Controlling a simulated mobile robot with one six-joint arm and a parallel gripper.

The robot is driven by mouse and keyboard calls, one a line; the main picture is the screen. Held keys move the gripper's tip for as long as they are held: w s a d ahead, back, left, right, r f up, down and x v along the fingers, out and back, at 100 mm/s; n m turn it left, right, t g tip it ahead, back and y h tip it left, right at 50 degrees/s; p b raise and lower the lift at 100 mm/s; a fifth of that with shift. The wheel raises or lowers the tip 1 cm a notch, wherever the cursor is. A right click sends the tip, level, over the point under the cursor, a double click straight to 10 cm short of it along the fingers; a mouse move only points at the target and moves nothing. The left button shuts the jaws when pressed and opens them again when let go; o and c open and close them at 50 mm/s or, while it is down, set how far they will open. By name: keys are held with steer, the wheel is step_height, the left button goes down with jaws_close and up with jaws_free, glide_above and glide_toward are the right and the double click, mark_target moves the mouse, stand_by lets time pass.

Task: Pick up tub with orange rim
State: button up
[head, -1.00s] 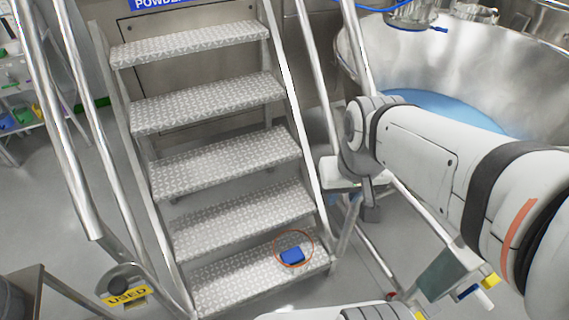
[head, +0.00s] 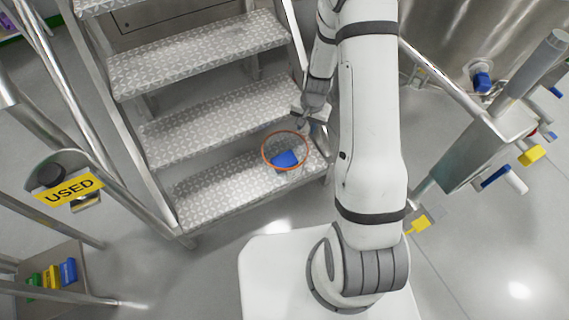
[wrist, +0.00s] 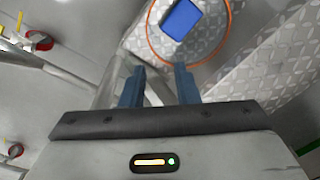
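The tub with the orange rim (head: 266,159) sits on the lowest tread of the metal steps, towards its right end. Its walls look clear, and a blue block (head: 285,159) shows inside the rim. In the wrist view the orange rim (wrist: 148,35) is at the top, around the blue block (wrist: 182,18), and partly cut off by the frame edge. My gripper (head: 313,112) is above and just to the right of the tub. Its two blue-grey fingers (wrist: 157,72) are apart with nothing between them, and appear short of the rim.
The steps' treads (head: 215,105) rise behind the tub, with a handrail (head: 130,175) at left. A yellow "USED" sign (head: 70,191) hangs at left, above a bin of coloured items (head: 55,274). A steel stand (head: 480,150) is at right. Floor in front is clear.

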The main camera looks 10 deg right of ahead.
steer(key=m+b, duration=0.1)
steer(key=b, duration=0.3)
glide_toward(303, 163)
step_height(303, 163, down, 6)
steer(key=w, duration=0.1)
step_height(303, 163, down, 5)
steer(key=b, duration=0.3)
steer(key=shift+w+a, duration=0.1)
steer(key=shift+w, duration=0.1)
steer(key=shift+c, duration=0.5)
jaws_close()
